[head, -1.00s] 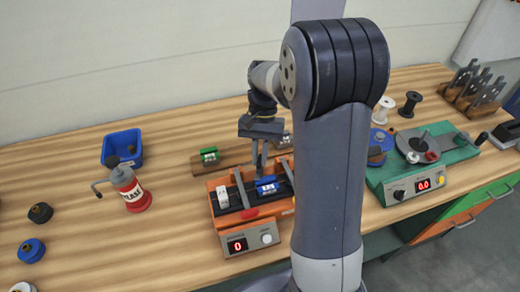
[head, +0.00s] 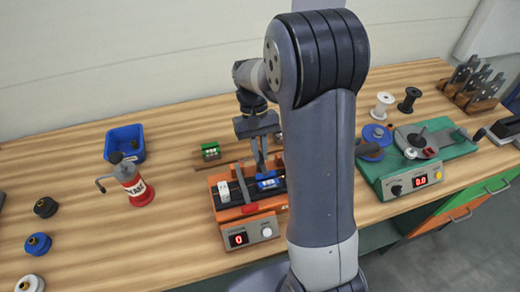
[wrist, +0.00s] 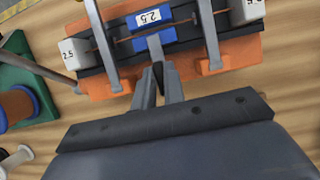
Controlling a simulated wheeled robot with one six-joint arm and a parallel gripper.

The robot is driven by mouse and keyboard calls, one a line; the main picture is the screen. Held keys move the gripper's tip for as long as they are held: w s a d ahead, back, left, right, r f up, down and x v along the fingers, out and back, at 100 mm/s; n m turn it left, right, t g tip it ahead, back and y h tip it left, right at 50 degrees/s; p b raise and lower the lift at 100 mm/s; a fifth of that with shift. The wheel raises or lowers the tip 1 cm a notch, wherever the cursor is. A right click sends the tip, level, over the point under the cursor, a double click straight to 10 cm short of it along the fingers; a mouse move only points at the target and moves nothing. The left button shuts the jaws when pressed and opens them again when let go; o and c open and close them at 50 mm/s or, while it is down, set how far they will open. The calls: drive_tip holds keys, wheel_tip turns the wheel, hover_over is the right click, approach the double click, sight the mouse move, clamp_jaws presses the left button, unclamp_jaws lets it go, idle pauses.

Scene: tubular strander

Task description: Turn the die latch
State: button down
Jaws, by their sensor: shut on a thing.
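The blue die block (head: 268,182) sits in the dark channel of the orange machine (head: 214,207). A short grey latch bar (wrist: 156,48) reaches from the block towards my gripper. My gripper (wrist: 157,86) is shut on this bar, with one finger on each side. In the head view my gripper (head: 258,165) points down at the blue block. The exact contact at the fingertips is partly hidden. A red piece (head: 250,208) is at the machine's front edge.
Two grey upright bars (wrist: 101,45) (wrist: 208,35) stand close on either side of my fingers. A white block (head: 224,190) is left of the die. The grease can (head: 134,186) and blue bin (head: 125,143) stand further left; a green machine (head: 440,158) stands right.

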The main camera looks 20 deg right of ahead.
drive_tip(key=c, duration=1.5)
unclamp_jaws()
drive_tip(key=v, duration=1.1)
drive_tip(key=shift+b, duration=0.4)
drive_tip(key=shift+s+f, duration=0.15)
drive_tip(key=x, duration=1)
drive_tip(key=shift+s+f+p, duration=0.1)
drive_tip(key=shift+f+p, duration=0.25)
drive_tip(key=shift+r, duration=0.1)
